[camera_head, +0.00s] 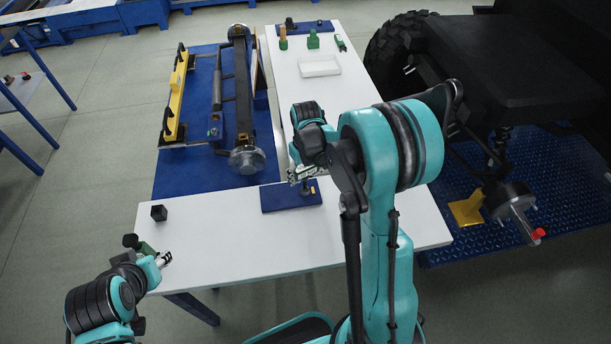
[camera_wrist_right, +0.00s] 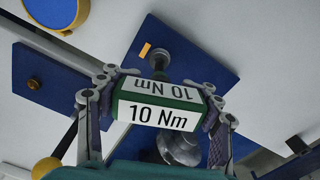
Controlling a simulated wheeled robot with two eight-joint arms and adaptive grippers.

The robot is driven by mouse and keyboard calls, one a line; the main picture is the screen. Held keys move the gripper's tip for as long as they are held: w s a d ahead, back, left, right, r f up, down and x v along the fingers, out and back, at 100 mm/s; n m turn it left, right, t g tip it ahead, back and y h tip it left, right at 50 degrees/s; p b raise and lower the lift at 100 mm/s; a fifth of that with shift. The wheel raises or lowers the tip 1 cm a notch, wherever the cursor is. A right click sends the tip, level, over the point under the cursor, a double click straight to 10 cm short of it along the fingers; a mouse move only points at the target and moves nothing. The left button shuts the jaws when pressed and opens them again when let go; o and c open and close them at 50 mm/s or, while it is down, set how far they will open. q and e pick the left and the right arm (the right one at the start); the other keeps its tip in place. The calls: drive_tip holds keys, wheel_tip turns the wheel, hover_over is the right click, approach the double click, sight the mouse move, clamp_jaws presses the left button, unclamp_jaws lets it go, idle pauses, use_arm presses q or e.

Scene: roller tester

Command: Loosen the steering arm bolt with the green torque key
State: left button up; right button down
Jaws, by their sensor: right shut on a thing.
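My right gripper (camera_wrist_right: 155,112) is shut on a green torque key (camera_wrist_right: 160,90) with white labels reading "10 Nm". In the head view the right gripper (camera_head: 302,174) is above a blue plate (camera_head: 278,199) on the white table. A rounded metal part (camera_wrist_right: 181,148) shows just past the key, partly hidden. My left gripper (camera_head: 164,259) is low at the table's left front edge; its finger gap is too small to judge. I cannot make out the steering arm bolt.
A white tray (camera_head: 320,66) and a green block (camera_head: 313,40) are farther back. A roller assembly (camera_head: 243,100) lies left of the table.

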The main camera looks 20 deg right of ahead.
drive_tip(key=shift+f, duration=0.25)
drive_tip(key=shift+f+b, duration=0.9)
idle(0.4)
drive_tip(key=n, duration=0.5)
drive_tip(key=shift+b, duration=0.35)
drive_tip(key=shift+d+n, duration=0.1)
drive_tip(key=shift+n, duration=0.8)
drive_tip(key=n, duration=0.3)
